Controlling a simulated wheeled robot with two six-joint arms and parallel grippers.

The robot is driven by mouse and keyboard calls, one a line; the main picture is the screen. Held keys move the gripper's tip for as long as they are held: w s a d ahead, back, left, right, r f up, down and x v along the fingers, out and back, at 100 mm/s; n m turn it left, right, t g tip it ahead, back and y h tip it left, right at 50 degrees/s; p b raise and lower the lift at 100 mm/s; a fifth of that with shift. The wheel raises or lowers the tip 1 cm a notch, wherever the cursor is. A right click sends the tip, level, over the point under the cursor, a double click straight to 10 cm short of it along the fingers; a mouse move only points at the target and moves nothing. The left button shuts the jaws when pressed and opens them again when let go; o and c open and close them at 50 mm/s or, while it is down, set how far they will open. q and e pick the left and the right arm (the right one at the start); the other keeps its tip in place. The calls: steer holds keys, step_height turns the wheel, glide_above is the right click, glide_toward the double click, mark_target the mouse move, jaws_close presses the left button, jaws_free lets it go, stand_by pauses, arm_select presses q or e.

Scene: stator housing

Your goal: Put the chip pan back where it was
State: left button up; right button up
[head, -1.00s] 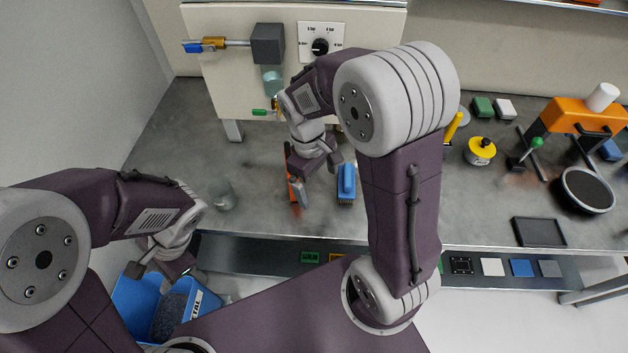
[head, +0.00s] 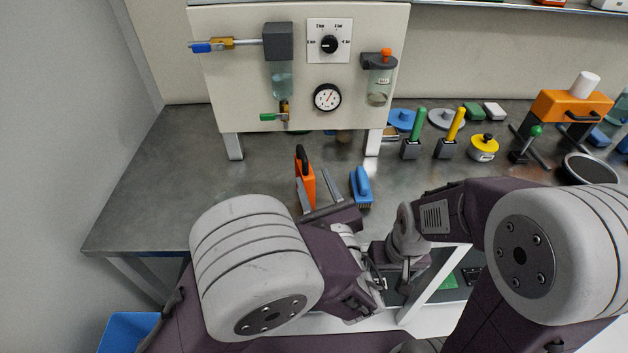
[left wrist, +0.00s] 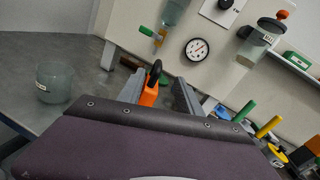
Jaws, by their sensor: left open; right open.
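The chip pan appears to be the orange pan with a black handle (head: 308,187) on the grey bench, beside a blue brush. My left gripper (head: 315,184) is open at the pan, its two fingers pointing toward the back panel. In the left wrist view the pan (left wrist: 149,96) shows between the open fingers (left wrist: 155,84), nearer the left one. Whether they touch it I cannot tell. The pan's lower part is partly hidden by the gripper. My right gripper (head: 390,282) is low at the bench's front edge, pointing down, away from the pan.
The blue brush (head: 361,188) lies close to the right of the pan. A panel with gauge (head: 327,97) and valves stands behind on legs. A glass jar (left wrist: 56,82) stands at the left. Green- and yellow-handled tools (head: 454,132) stand at the right.

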mark_target(305, 163)
arm_select(q)
steer(key=x, duration=0.9)
steer(key=shift+w+a+f+p, duration=0.15)
steer(key=shift+a+f+p, duration=0.05)
steer(key=shift+a+p, duration=0.1)
steer(key=shift+d, duration=0.1)
steer(key=c, duration=0.3)
jaws_close()
stand_by(0.6)
